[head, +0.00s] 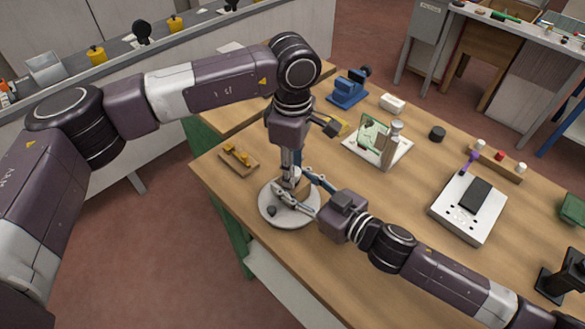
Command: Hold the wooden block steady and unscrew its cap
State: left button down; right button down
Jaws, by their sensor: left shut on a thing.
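The wooden block (304,187) is a small brown piece on a round light-grey disc (272,222) near the table's left front edge. My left gripper (288,184) points straight down onto the block's top and is shut on the cap, which its fingers hide. My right gripper (293,184) comes in low from the right. Its fingers lie on either side of the block, but whether they press on it is too small to tell. A small dark knob (272,211) sits on the disc's front left.
A wooden tray with yellow pieces (239,158) lies left of the disc. Behind are a glass pane on a white base (376,141), a blue tool (348,90) and a black puck (437,133). A white device (468,208) stands to the right. The table middle is partly clear.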

pick_arm(q)
jog(key=n, duration=1.6)
jog(key=shift+n, duration=0.4)
jog(key=n, duration=1)
jog(key=shift+w+r, duration=0.1)
jog(key=n, duration=0.6)
jog(key=shift+n, duration=0.3)
jog(key=n, duration=0.5)
jog(key=shift+d+n, duration=0.1)
jog(key=shift+n, duration=0.8)
jog(key=shift+d+n, duration=0.4)
jog(key=shift+n, duration=0.6)
jog(key=shift+a+n, duration=0.15)
jog(key=shift+n, duration=0.55)
jog(key=shift+a+n, duration=0.25)
jog(key=shift+n, duration=0.05)
